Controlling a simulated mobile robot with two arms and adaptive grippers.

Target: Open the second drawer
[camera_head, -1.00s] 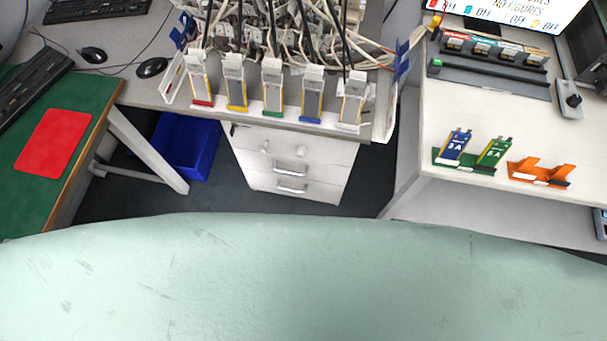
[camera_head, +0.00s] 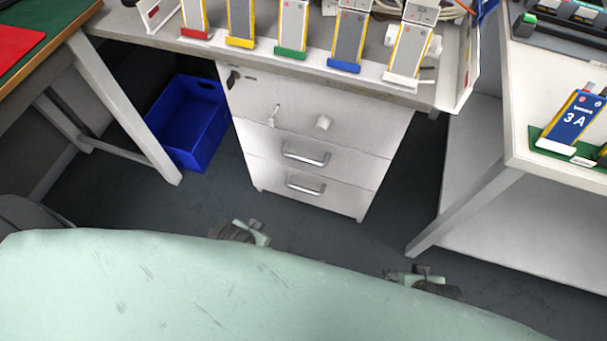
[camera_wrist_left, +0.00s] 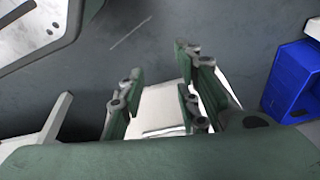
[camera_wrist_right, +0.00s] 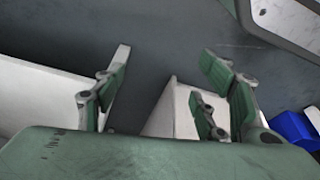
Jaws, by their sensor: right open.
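A white drawer cabinet (camera_head: 230,110) stands under the workbench in the head view, all drawers shut. Its top drawer (camera_head: 290,107) has a key and a round knob. The second drawer (camera_head: 350,165) has a metal bar handle (camera_head: 305,154). The third drawer (camera_head: 335,196) has a similar handle (camera_head: 306,185). My left gripper (camera_head: 257,229) is below the cabinet in the picture, apart from it; in the left wrist view (camera_wrist_left: 158,62) its fingers are spread and empty. My right gripper (camera_head: 408,274) is lower right of the cabinet, open and empty in the right wrist view (camera_wrist_right: 165,55).
A blue bin (camera_head: 190,130) stands on the floor left of the cabinet. The workbench edge (camera_head: 290,67) with several pouch cell holders overhangs the drawers. A white table (camera_head: 505,165) with its leg stands at the right. The floor (camera_head: 190,205) before the cabinet is clear.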

